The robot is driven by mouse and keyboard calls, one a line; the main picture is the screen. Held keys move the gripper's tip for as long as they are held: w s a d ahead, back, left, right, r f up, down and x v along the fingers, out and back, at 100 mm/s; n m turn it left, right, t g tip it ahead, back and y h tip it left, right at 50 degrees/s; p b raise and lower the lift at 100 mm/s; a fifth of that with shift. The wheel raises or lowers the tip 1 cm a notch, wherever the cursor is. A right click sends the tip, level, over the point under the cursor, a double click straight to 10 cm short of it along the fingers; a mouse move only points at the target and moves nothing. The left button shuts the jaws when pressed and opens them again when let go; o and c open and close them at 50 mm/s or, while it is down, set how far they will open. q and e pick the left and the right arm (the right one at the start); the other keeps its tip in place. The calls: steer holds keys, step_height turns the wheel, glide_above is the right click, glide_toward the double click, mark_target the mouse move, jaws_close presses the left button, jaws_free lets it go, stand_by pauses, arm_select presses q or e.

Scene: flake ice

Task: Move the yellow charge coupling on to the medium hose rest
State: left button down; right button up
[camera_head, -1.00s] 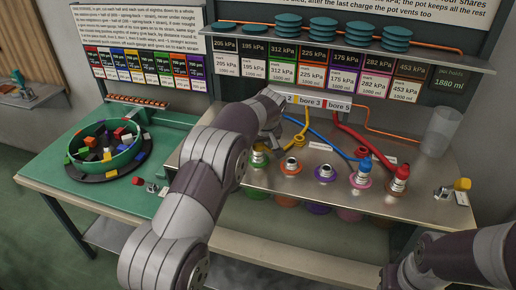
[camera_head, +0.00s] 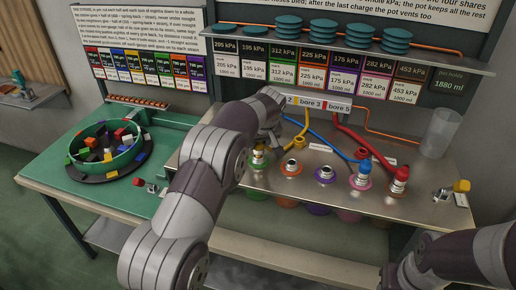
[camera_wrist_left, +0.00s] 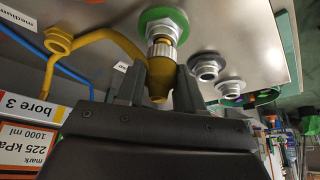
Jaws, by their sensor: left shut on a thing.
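The yellow charge coupling (camera_wrist_left: 158,88) is between the two fingers of my left gripper (camera_wrist_left: 160,85), which is shut on it. In the wrist view its pale ribbed collar meets the green-ringed port (camera_wrist_left: 165,18); I cannot tell whether it is locked on. In the head view my left gripper (camera_head: 264,148) is over the green port (camera_head: 258,166), partly hidden by my arm. The yellow hose (camera_wrist_left: 105,38) runs from the coupling to a yellow ring (camera_wrist_left: 58,40). A "medium" label (camera_wrist_left: 14,18) lies at the wrist view's left edge; the rest itself is not clear. My right gripper is not clearly seen.
Blue (camera_head: 364,168) and red (camera_head: 400,174) couplings stand on ports to the right. Orange (camera_head: 292,169) and purple (camera_head: 325,174) ports are bare. A clear beaker (camera_head: 440,133) stands at the right. A green bowl of coloured blocks (camera_head: 105,145) is at the left.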

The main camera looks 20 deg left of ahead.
arm_select(q)
step_height(320, 180, up, 5)
steer(key=p, duration=0.3)
steer(key=shift+f+p, duration=0.1)
steer(key=shift+p, duration=0.2)
steer(key=shift+f, duration=0.1)
